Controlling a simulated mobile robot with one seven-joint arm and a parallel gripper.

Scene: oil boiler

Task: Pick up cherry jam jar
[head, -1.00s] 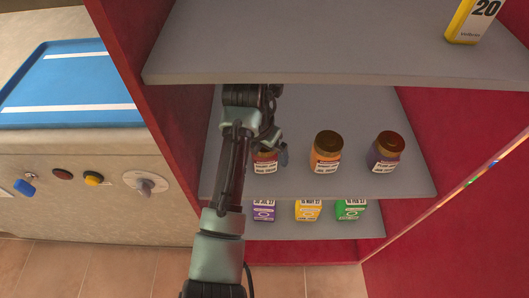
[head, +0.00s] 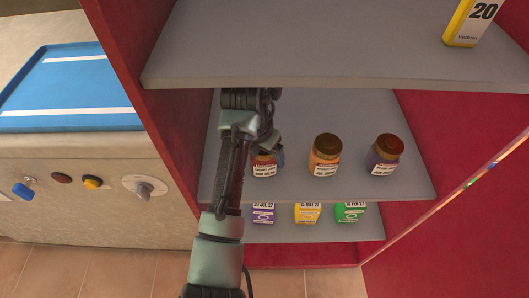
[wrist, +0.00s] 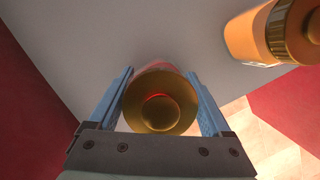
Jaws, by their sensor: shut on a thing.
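The leftmost jar on the middle shelf, a red jar (head: 264,166) with a white label, shows partly behind my arm in the head view. Its label is too small to read surely, so I cannot confirm it is cherry jam. In the wrist view its round gold lid (wrist: 160,101) fills the space between my two blue fingers. My gripper (wrist: 162,92) is shut on this jar, with one finger on each side. In the head view my gripper (head: 274,158) is mostly hidden by my arm. I cannot tell whether the jar touches the shelf.
An orange jar (head: 325,157) and a dark purple jar (head: 384,155) stand to the right on the middle shelf (head: 400,185). The upper shelf (head: 300,50) overhangs my arm and holds a yellow carton (head: 470,24). Several small cartons stand below. Red side walls enclose the shelves.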

